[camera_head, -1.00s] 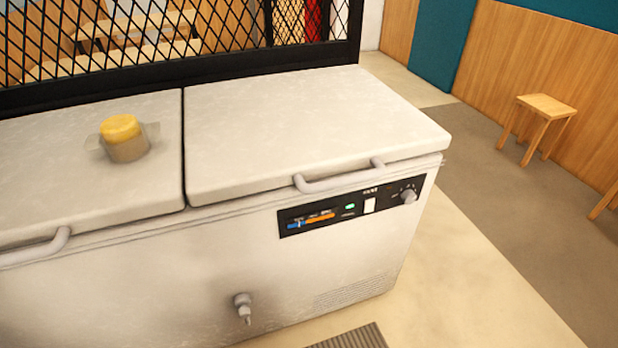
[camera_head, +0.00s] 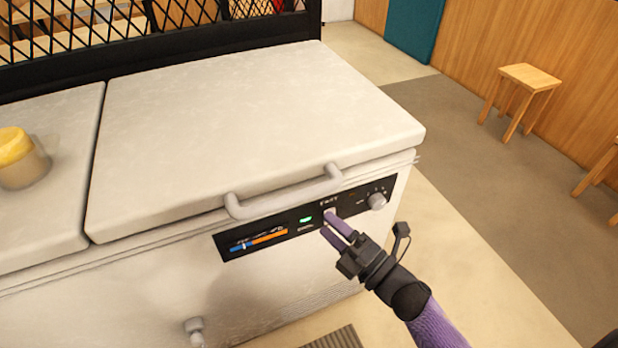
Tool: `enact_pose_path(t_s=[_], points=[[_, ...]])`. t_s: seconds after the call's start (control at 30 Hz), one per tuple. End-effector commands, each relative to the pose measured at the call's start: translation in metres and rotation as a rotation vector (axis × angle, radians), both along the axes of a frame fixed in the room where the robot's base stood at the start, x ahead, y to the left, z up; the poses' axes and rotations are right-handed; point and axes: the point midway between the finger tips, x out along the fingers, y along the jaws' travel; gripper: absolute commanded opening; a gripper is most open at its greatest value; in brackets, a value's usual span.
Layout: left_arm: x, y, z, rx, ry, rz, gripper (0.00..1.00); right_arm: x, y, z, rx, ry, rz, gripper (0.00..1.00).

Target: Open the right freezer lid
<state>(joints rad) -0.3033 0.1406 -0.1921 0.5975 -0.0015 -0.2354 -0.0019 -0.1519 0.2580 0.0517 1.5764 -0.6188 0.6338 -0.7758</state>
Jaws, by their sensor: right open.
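The right freezer lid (camera_head: 240,125) is white and lies shut on the freezer body (camera_head: 130,300). Its bar handle (camera_head: 285,203) runs along the front edge. My right gripper (camera_head: 334,223) is open and empty in front of the control panel (camera_head: 250,240), below the handle's right end. Its purple fingers overlap the panel in the picture; I cannot tell whether they touch it. The gripper does not hold the handle. My left gripper is not in view.
A container with a yellow lid (camera_head: 15,146) stands on the left freezer lid (camera_head: 60,120). A black mesh divider (camera_head: 150,40) rises behind the freezer. A wooden stool (camera_head: 528,77) stands to the right. Open floor lies between.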

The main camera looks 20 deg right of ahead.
Motion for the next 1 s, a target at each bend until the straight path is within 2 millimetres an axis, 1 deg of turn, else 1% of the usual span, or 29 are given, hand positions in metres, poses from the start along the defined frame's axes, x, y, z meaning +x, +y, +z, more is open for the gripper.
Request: enact_pose_path(t_s=[0.07, 0.23, 0.3, 0.4, 0.53, 0.77, 0.8, 0.87, 0.9, 0.97, 1.0], points=[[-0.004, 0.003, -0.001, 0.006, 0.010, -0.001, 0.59, 0.012, 0.006, 0.003, -0.002, -0.007, 0.003, 0.70], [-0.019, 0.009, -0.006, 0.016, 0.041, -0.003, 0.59, 0.050, 0.023, 0.009, 0.002, -0.002, 0.000, 0.70], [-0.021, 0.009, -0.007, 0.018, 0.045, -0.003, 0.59, 0.062, 0.029, 0.012, 0.004, -0.001, 0.000, 0.70], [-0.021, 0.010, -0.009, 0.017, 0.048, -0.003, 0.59, 0.075, 0.035, 0.014, 0.004, 0.002, 0.000, 0.70], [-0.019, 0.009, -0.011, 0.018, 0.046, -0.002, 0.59, 0.083, 0.038, 0.016, 0.004, 0.003, -0.001, 0.70], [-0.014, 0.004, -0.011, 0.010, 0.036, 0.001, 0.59, 0.084, 0.039, 0.016, 0.005, 0.004, -0.002, 0.70], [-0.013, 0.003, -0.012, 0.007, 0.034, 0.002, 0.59, 0.084, 0.039, 0.016, 0.006, 0.006, -0.002, 0.66], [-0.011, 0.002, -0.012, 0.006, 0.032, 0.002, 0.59, 0.084, 0.039, 0.016, 0.006, 0.006, -0.002, 0.53], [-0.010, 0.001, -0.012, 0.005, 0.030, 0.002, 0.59, 0.084, 0.039, 0.016, 0.006, 0.006, -0.002, 0.44], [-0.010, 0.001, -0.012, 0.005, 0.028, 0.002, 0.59, 0.084, 0.039, 0.016, 0.006, 0.006, -0.002, 0.32], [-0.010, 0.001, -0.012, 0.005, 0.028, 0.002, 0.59, 0.084, 0.039, 0.016, 0.006, 0.006, -0.002, 0.23]])
